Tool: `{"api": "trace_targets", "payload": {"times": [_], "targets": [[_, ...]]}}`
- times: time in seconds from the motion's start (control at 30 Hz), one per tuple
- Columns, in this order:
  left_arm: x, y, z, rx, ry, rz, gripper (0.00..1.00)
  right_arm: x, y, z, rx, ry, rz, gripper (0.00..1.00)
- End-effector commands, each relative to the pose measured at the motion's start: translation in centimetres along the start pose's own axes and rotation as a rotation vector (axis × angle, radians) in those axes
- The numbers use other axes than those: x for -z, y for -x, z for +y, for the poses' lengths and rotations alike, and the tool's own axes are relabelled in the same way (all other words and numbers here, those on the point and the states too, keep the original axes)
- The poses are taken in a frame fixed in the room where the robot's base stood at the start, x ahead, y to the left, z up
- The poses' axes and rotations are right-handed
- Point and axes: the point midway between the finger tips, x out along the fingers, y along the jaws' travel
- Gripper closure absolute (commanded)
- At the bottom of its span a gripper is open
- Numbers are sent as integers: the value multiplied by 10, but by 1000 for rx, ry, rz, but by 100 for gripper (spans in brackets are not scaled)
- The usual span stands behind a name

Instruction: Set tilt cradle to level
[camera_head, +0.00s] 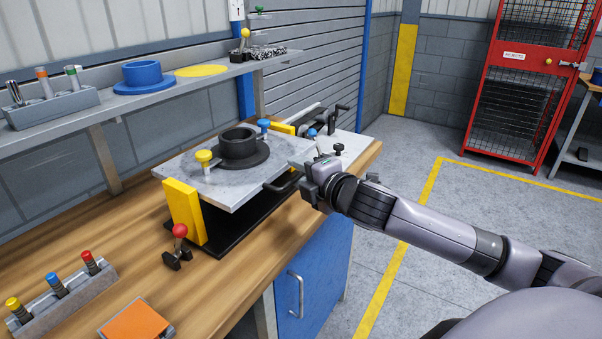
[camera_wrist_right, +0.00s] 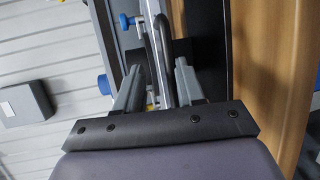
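The tilt cradle (camera_head: 222,188) is a grey plate between yellow end brackets (camera_head: 186,212) over a black base (camera_head: 240,225) on the wooden bench. Its exact tilt is hard to judge. A black flanged ring (camera_head: 240,150) sits on the plate between a yellow knob (camera_head: 204,157) and a blue knob (camera_head: 263,124). A black handle (camera_head: 284,182) is on its near right edge. My right gripper (camera_head: 314,177) is close to that handle. In the right wrist view its fingers (camera_wrist_right: 157,85) stand apart, with a slim bar (camera_wrist_right: 155,50) between them; contact is unclear. My left gripper is not in view.
A red-knobbed lever (camera_head: 179,239), a rack of coloured-knob pins (camera_head: 60,289) and an orange pad (camera_head: 136,320) lie on the near bench. A shelf (camera_head: 200,85) runs above. A clamp with a crank (camera_head: 335,120) stands behind the cradle. Open floor lies right.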

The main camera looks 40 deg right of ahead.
Motion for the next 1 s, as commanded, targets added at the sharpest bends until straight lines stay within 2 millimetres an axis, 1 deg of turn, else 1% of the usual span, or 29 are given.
{"api": "trace_targets", "payload": {"times": [0.17,0.27,0.37,0.6,0.7,0.83,1.0], "targets": [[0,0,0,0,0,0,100,0,0,-2,5,0,0,62],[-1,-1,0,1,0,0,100,0,4,-3,6,0,-1,62],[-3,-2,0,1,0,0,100,0,13,-4,7,3,-1,62],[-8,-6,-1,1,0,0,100,0,44,-4,5,4,1,62],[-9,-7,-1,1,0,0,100,0,54,-3,5,3,0,62],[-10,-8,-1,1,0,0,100,0,63,-2,4,1,-1,62],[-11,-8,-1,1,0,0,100,0,70,-1,1,1,0,62]]}}
